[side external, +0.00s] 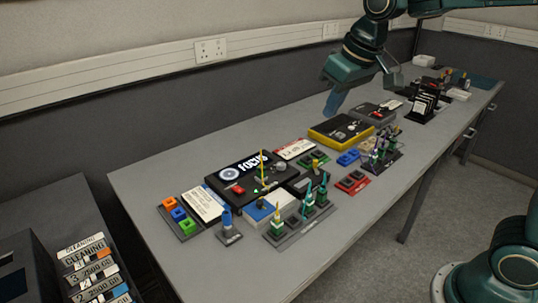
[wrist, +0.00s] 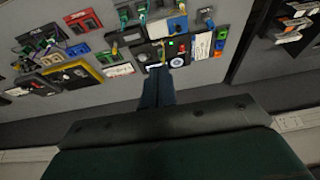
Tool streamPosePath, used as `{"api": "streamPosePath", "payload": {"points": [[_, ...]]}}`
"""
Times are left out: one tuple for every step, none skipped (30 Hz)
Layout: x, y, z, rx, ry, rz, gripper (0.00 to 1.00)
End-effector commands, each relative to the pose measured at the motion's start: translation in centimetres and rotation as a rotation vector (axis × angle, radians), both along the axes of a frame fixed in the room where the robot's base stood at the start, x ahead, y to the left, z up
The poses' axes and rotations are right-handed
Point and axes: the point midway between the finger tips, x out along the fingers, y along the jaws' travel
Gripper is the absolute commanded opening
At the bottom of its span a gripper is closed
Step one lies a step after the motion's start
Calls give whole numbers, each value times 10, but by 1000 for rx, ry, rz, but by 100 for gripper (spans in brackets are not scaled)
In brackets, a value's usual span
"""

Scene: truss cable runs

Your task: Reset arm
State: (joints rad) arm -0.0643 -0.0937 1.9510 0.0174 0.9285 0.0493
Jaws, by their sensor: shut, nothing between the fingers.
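My gripper (side external: 333,103) hangs above the back half of the long grey table (side external: 160,162) in the side view, pointing down. Its blue fingers are together and empty. In the wrist view the shut fingers (wrist: 157,82) show at the centre, with the table's items spread beyond them. The fingers look clear of the items, with the yellow-edged black box (side external: 341,131) the nearest below in the side view. That box also shows in the wrist view (wrist: 70,78).
A black panel marked FOCUS (side external: 228,183) lies near the table's left end. Coloured blocks (side external: 179,214), a rack with green-based tools (side external: 297,222) and small trays (side external: 352,181) crowd the front. A black card holder (side external: 424,105) stands farther back. Labelled boxes (side external: 95,270) are at lower left.

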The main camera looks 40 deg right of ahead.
Motion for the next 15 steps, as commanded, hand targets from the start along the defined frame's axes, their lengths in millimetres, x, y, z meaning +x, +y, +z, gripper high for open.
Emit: {"api": "streamPosePath", "payload": {"points": [[-13,-2,3,0,-11,-1,0],[-21,-3,4,-1,-16,-1,0],[-30,-5,5,-1,-22,-2,0],[-37,-6,5,-1,-26,-2,0],[-45,-7,6,-1,-31,-2,0],[-54,-8,6,-1,-38,-2,0],[-61,-9,6,-2,-42,-1,0],[-68,-10,5,-2,-47,-1,0],[-78,-11,5,-2,-53,-1,0],[-85,-12,4,-3,-58,-1,0],[-91,-13,3,-3,-63,-1,0],[-101,-14,2,-4,-70,-1,0],[-108,-14,0,-4,-74,-1,0],[-114,-15,-1,-5,-79,-2,0],[-123,-16,-3,-5,-85,-2,0]]}}
